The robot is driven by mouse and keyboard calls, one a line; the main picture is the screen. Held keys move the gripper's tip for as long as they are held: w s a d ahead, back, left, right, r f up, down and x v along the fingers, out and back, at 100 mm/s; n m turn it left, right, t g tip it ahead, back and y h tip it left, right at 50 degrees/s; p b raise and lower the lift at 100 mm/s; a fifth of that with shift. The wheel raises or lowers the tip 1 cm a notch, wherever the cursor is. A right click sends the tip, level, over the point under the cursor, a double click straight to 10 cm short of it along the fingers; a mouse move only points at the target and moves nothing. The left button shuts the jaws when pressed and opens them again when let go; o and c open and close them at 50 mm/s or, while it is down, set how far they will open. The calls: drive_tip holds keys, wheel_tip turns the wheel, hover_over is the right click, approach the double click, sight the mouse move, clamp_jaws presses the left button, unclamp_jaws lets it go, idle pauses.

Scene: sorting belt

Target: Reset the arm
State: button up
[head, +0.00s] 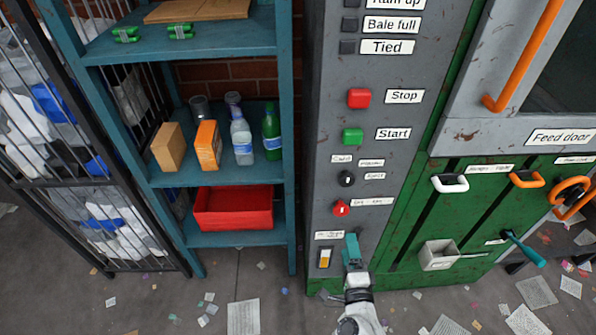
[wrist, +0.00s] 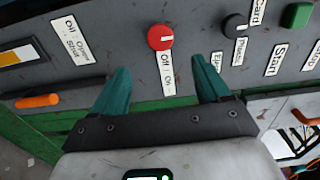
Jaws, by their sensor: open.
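My gripper (head: 352,248) is low in front of the grey control panel (head: 335,180) in the head view, near its lower right edge. Its two teal fingers stand apart with nothing between them. In the wrist view the open gripper (wrist: 165,84) faces the panel. A red rotary knob (wrist: 160,37) with an Off/On label sits beyond the fingertips, apart from them. The same red knob (head: 341,208) shows above my gripper in the head view. A yellow-and-white switch (head: 325,258) is just left of my gripper.
A teal shelf (head: 293,150) with boxes, bottles and a red bin (head: 233,215) stands left. The green machine front (head: 440,220) at right carries handles, a grey box (head: 438,255) and a teal-gripped lever (head: 524,250). Paper scraps litter the floor.

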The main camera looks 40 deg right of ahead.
drive_tip(key=w+a+r+n+g+y, duration=0.2)
drive_tip(key=a+n+g+y, duration=0.1)
drive_tip(key=a+n+y, duration=1.15)
drive_tip(key=s+d+r+n+g+h, duration=0.1)
drive_tip(key=s+d+n+g+h, duration=0.1)
drive_tip(key=s, duration=0.7)
drive_tip(key=s+d+r+n+g+h, duration=0.1)
drive_tip(key=s+d+n+g+h, duration=0.1)
drive_tip(key=s+n+g, duration=0.5)
drive_tip(key=s+d+g, duration=0.1)
drive_tip(key=s+g, duration=0.1)
drive_tip(key=shift+s+d+r+h, duration=0.15)
drive_tip(key=shift+s+d+h, duration=0.15)
drive_tip(key=shift+d+h, duration=0.1)
drive_tip(key=shift+n, duration=0.25)
drive_tip(key=shift+c, duration=0.3)
